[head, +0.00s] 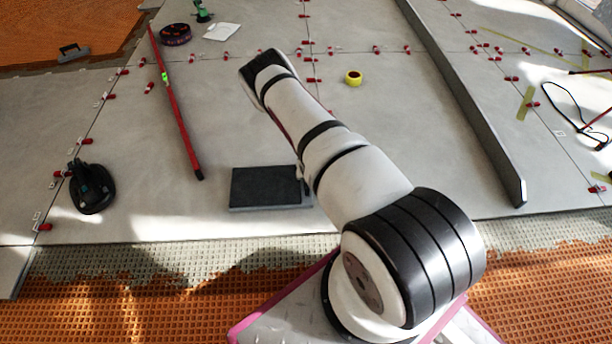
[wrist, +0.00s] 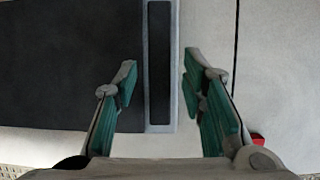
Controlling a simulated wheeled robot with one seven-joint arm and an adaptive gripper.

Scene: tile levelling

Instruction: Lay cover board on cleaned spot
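A dark flat board (head: 268,185), which looks like the cover board, lies on the grey tiles near the front edge of the tiled floor. In the wrist view the dark board (wrist: 65,60) fills the left side. A narrow dark strip with a pale border (wrist: 159,60) runs along its right side. My gripper (wrist: 160,62) is open, with its teal-padded fingers on either side of that strip and a gap to the right finger. Contact cannot be told. In the head view my arm hides most of the gripper. I cannot tell which spot is the cleaned one.
A black suction lifter (head: 92,188) stands at left. A red level (head: 175,105) lies behind it. Red levelling clips line the joints. Orange matting (head: 130,310) borders the front.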

